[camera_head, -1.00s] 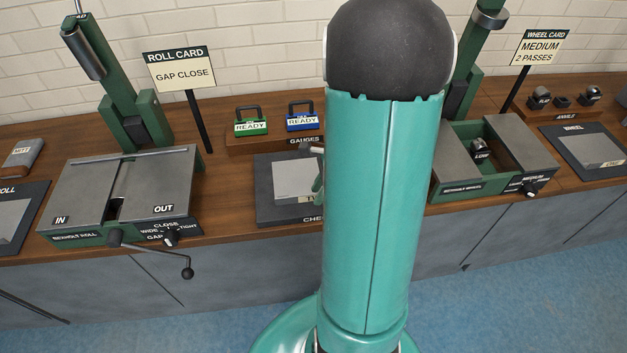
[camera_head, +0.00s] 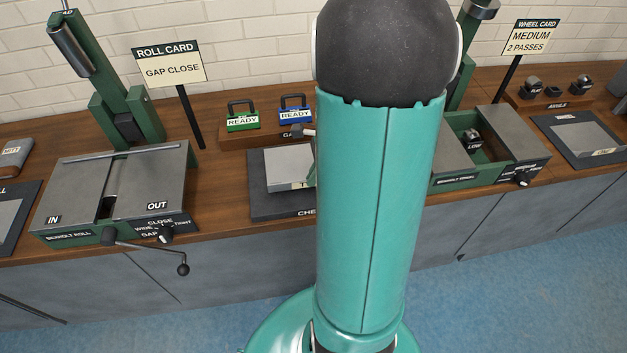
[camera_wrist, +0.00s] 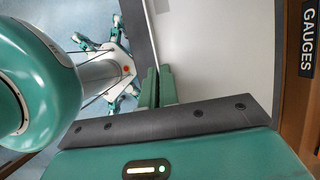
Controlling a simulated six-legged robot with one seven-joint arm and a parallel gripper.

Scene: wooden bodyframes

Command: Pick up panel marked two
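A flat light-grey panel (camera_head: 286,169) shows just left of my arm, over the dark check mat (camera_head: 262,205). Its label begins with "T"; the rest is hidden behind my arm. The panel looks raised slightly above the mat. In the wrist view the panel (camera_wrist: 215,50) fills the upper right, with its edge running between the two green fingers of my gripper (camera_wrist: 158,88). The fingers are close together on that edge. In the head view my arm hides most of my gripper.
The roll machine (camera_head: 115,195) stands left, its crank projecting at the front. The wheel machine (camera_head: 490,150) stands right. Behind the mat, the gauges block (camera_head: 262,134) holds a green (camera_head: 243,121) and a blue (camera_head: 296,114) gauge. Another panel (camera_head: 590,135) lies far right.

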